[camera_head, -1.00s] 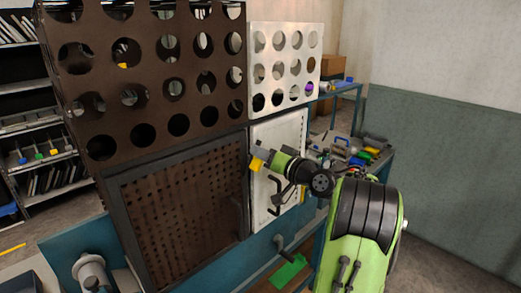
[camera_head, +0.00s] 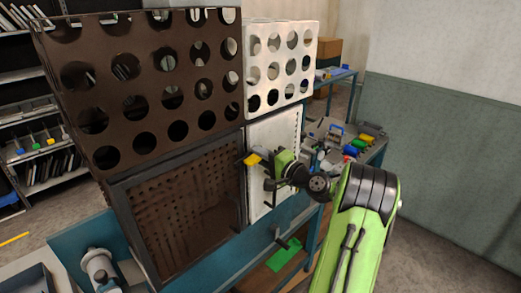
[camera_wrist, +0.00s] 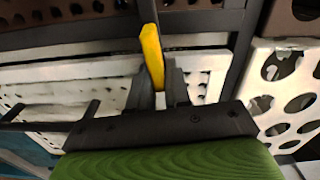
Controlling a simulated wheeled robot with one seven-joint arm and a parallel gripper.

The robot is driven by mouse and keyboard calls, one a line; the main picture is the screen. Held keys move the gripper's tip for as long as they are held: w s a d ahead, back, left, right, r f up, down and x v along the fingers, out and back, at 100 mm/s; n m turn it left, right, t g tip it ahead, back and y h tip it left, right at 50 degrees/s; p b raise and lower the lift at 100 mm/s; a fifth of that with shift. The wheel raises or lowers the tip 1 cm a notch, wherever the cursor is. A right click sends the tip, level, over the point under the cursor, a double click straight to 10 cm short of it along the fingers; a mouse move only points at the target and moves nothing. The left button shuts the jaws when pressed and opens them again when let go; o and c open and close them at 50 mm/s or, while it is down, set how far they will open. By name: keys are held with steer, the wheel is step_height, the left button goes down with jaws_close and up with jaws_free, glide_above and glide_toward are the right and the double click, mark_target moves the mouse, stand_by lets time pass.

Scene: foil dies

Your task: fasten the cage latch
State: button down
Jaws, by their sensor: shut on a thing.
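The yellow latch lever (camera_head: 253,159) is at the upper left edge of the white perforated door (camera_head: 286,135), beside the dark frame post. My gripper (camera_head: 268,160) reaches it from the right and is shut on it. In the wrist view the yellow lever (camera_wrist: 151,55) stands between my two dark fingertips (camera_wrist: 160,90), with the white door (camera_wrist: 70,70) behind. The fingers and wrist hide the latch's base, so I cannot tell whether it is engaged. The door looks flush with its frame.
A dark mesh panel (camera_head: 178,225) is left of the door. Dark (camera_head: 150,60) and white (camera_head: 280,35) panels with round holes stand above. A black door handle (camera_wrist: 50,122) is close to my gripper. A cluttered bench (camera_head: 345,140) is behind at right.

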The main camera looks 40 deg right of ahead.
steer(key=shift+f+m+p, duration=0.1)
steer(key=shift+m+p, duration=0.25)
steer(key=shift+m, duration=0.25)
steer(key=shift+f, duration=0.15)
steer(key=c, duration=1.2)
jaws_free()
steer(key=shift+o, duration=0.2)
steer(key=s+b, duration=0.2)
steer(key=s, duration=1.3)
steer(key=shift+s+d+b, duration=0.25)
steer(key=shift+s+b, duration=0.1)
steer(key=shift+s, duration=0.05)
